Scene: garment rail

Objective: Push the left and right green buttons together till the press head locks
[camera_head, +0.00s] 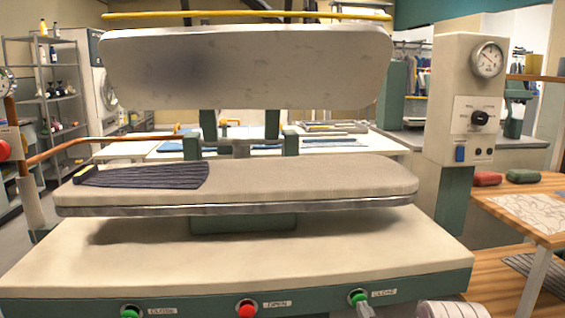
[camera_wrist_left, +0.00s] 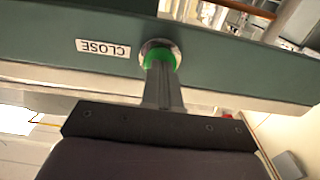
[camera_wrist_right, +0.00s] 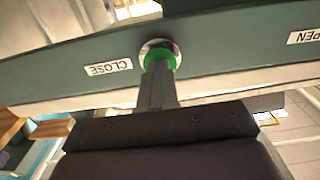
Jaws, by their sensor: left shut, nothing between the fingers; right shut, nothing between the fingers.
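The left green button (camera_head: 130,312) and the right green button (camera_head: 357,296) sit on the press's front panel, each beside a CLOSE label. The press head (camera_head: 260,75) is raised and tilted back, well above the padded board (camera_head: 310,178). My right gripper (camera_head: 365,309) is shut, its tip just in front of the right button. In the right wrist view the tip lines up with the green button (camera_wrist_right: 160,57). My left gripper (camera_wrist_left: 161,72) is shut, its tip lined up with the left green button (camera_wrist_left: 159,56). I cannot tell whether either tip touches its button.
A red button (camera_head: 247,309) marked OPEN sits between the green ones. A dark striped cloth (camera_head: 143,175) lies on the board's left part. A gauge column (camera_head: 470,100) stands at the right, near a wooden table (camera_head: 500,207).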

